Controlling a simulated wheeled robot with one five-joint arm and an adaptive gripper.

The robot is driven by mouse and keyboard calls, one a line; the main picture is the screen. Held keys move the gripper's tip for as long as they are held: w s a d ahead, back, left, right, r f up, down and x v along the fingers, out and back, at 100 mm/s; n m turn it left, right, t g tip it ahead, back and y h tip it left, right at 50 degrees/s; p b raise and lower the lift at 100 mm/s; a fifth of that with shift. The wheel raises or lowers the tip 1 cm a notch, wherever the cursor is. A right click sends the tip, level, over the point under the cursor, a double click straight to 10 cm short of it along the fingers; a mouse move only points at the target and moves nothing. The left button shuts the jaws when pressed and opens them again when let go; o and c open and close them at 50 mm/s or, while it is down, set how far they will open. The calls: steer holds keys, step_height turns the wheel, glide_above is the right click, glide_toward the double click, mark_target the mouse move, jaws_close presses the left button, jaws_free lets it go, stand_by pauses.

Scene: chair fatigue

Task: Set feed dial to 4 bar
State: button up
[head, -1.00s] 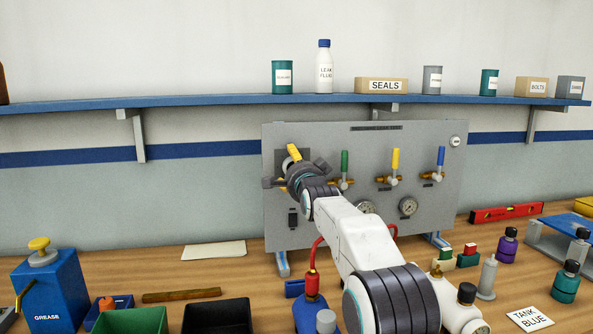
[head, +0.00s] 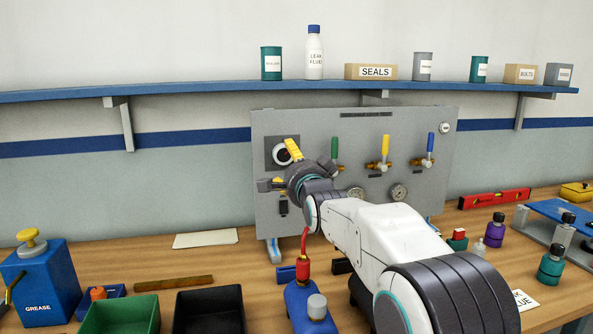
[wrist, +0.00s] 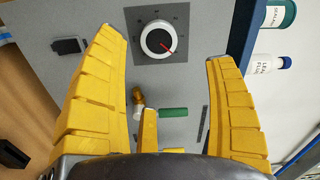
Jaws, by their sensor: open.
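The feed dial is a white-rimmed knob with a dark face (head: 279,154) on a dark square plate at the panel's upper left. In the wrist view, the dial (wrist: 157,39) shows a red pointer line aimed to the picture's lower right; its scale marks are too small to read. My gripper (head: 281,166) is in front of the dial, partly covering it in the head view. In the wrist view, my gripper (wrist: 163,46) has its yellow fingers wide apart, one on each side of the dial, with no visible contact. Nothing is between them in their grip.
A shelf (head: 200,93) runs above.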

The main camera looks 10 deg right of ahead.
steer(key=shift+s, duration=1.2)
steer(key=s+f+n+g+p, duration=0.2)
steer(key=s+f+n, duration=0.1)
steer(key=s, duration=0.3)
steer(key=s+f+n+g+p, duration=0.2)
steer(key=s+f+n+g, duration=0.1)
steer(key=s, duration=0.4)
steer(key=s+f+n+g+p, duration=0.2)
steer(key=s+f+n+g, duration=0.1)
steer(key=s, duration=0.4)
steer(key=shift+s+f, duration=0.2)
steer(key=shift+s, duration=0.05)
steer(key=s+f+n+g+p, duration=0.1)
steer(key=s+f+n+g, duration=0.2)
steer(key=s, duration=0.7)
steer(key=s+f+n+g+p, duration=0.2)
steer(key=s+f, duration=0.3)
steer(key=s, duration=0.6)
steer(key=shift+n+g, duration=0.8)
steer(key=shift+n, duration=0.1)
steer(key=shift+w, duration=0.15)
steer(key=shift+c, duration=0.4)
